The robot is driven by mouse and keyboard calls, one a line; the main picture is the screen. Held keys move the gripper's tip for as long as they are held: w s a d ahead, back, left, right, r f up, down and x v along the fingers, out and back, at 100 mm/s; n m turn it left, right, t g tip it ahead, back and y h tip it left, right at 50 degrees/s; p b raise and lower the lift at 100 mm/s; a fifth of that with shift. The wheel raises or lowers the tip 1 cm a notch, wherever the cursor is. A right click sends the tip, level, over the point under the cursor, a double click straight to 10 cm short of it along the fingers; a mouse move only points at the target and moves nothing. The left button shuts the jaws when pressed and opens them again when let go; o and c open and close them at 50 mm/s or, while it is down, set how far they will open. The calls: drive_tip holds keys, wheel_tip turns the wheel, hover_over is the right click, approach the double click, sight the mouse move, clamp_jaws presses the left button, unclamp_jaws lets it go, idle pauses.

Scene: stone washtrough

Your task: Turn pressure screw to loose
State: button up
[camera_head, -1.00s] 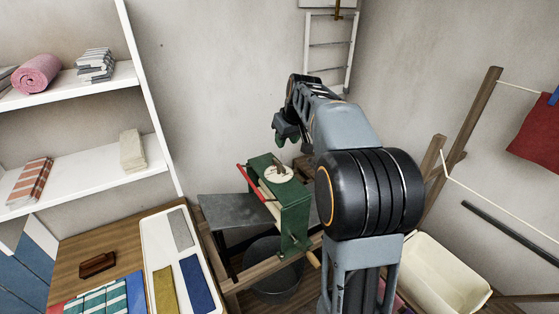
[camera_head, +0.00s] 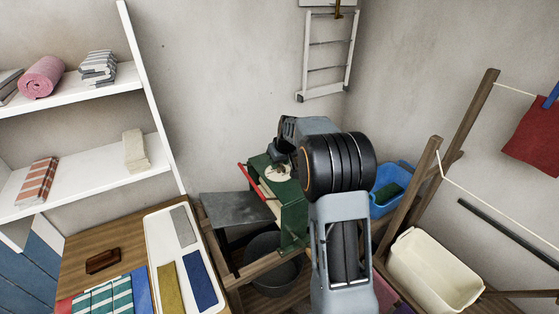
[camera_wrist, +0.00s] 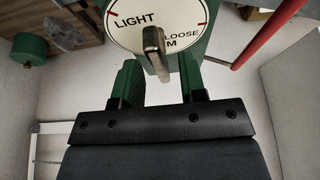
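The pressure screw's grey lever (camera_wrist: 155,50) stands over a round white dial (camera_wrist: 125,28) on top of a green wringer (camera_head: 291,214). The dial reads LIGHT on the left, LOOSE on the right, and a word ending in M partly hidden by the lever. Red marks show near its left and right edges. In the wrist view my gripper (camera_wrist: 159,72) is open, with its two green fingers on either side of the lever's near end and gaps on both sides. In the head view my arm partly hides the dial (camera_head: 277,171) and the gripper.
A red bar (camera_head: 252,182) runs along the wringer's left side. A grey board (camera_head: 235,208) and a dark bucket (camera_head: 272,262) are beside and below it. A blue tub (camera_head: 390,190), wooden posts and a cream tub (camera_head: 435,270) stand right. Shelves and a cloth-covered table are left.

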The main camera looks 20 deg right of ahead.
drive_tip(key=shift+f, duration=0.2)
clamp_jaws()
idle(0.3)
